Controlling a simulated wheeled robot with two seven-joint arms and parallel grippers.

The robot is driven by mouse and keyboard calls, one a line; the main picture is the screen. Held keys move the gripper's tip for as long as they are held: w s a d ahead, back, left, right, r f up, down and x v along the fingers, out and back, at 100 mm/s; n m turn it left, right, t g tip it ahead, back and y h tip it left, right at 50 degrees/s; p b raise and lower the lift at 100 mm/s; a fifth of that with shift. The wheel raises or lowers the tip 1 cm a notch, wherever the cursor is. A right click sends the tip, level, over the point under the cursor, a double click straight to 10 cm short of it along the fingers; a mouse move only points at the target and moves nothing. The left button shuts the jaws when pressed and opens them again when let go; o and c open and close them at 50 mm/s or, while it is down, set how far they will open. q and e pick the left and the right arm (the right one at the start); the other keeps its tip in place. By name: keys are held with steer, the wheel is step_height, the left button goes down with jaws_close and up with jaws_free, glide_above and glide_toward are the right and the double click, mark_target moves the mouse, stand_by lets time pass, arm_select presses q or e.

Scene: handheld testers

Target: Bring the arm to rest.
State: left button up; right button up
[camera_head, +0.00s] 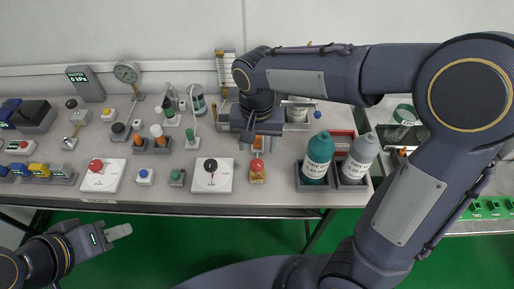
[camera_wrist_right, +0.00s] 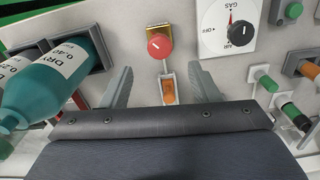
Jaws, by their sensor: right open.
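My right gripper (camera_head: 247,140) hangs over the bench and points down. In the right wrist view its two fingers (camera_wrist_right: 164,82) are spread apart with nothing held between them. A small orange part (camera_wrist_right: 168,92) in a pale holder lies in line with the gap between the fingers. A red knob on a brass plate (camera_wrist_right: 160,45) is just beyond; it also shows in the head view (camera_head: 257,168). My left gripper (camera_head: 118,232) is at the lower left, in front of the bench edge, apart from everything; its finger gap cannot be made out.
The grey bench (camera_head: 290,200) is crowded with testers. A teal bottle (camera_head: 319,158) and a grey bottle (camera_head: 359,158) stand right of my right gripper. A white gas dial box (camera_head: 212,175) is to its left. Green floor (camera_head: 180,240) in front is clear.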

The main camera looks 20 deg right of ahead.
steer(key=shift+r, duration=0.1)
stand_by(0.4)
steer(key=s+d+r+n+t+y+p, duration=0.1)
steer(key=s+d+r+t+y+p, duration=0.1)
steer(key=s, duration=0.6)
steer(key=s+d+r+n+t+y+p, duration=0.1)
steer(key=s+d+r+t+p, duration=0.1)
steer(key=s+d+r, duration=0.3)
steer(key=s+d+t, duration=0.1)
steer(key=s+d, duration=0.1)
steer(key=s, duration=0.1)
steer(key=shift+r+n+t+y+p, duration=0.3)
steer(key=shift+y+p, duration=0.1)
steer(key=shift+d, duration=0.1)
stand_by(2.3)
